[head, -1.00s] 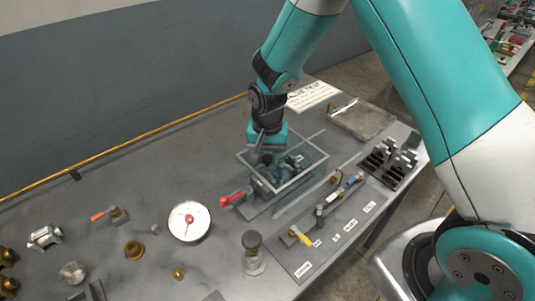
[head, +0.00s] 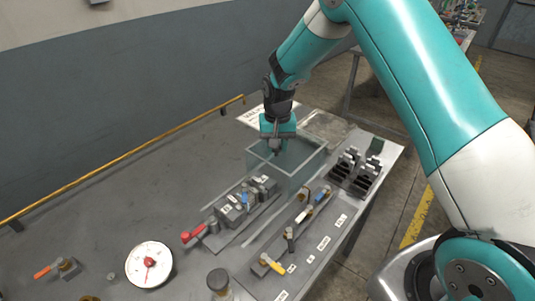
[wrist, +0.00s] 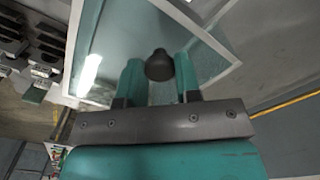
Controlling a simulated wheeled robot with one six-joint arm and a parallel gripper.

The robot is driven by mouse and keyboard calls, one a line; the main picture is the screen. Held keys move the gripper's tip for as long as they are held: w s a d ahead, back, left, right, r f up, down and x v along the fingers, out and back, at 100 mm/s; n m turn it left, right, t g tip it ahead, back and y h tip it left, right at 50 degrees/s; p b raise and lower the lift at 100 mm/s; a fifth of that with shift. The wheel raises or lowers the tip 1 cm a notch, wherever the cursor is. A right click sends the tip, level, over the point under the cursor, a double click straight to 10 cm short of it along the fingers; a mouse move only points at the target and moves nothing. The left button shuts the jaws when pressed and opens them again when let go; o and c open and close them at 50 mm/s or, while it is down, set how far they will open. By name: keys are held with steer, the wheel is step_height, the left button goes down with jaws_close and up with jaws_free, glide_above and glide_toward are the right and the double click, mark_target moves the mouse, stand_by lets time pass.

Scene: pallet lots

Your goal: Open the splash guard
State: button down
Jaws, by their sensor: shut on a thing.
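The splash guard (head: 305,166) is a clear, box-like cover with a pale frame, at the back of the table in the head view. Its clear panel and pale edge (wrist: 203,32) show in the wrist view. My gripper (head: 276,150) is over the guard's left part. In the wrist view its two teal fingers are shut on a dark round knob (wrist: 159,66) on the guard. A grey valve block (head: 238,203) with a red handle (head: 192,234) lies in front of the guard, largely uncovered.
A panel with levers (head: 290,246) lies right of the block. A black slotted rack (head: 356,172) stands behind it near the right edge. A white dial (head: 148,264) is at the front left. A yellow rail (head: 120,161) runs along the wall.

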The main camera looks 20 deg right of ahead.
steer(key=shift+w+d, duration=0.25)
steer(key=shift+d, duration=0.25)
steer(key=c, duration=0.8)
jaws_free()
step_height(320, 180, up, 17)
steer(key=b, duration=0.3)
steer(key=shift+r, duration=0.2)
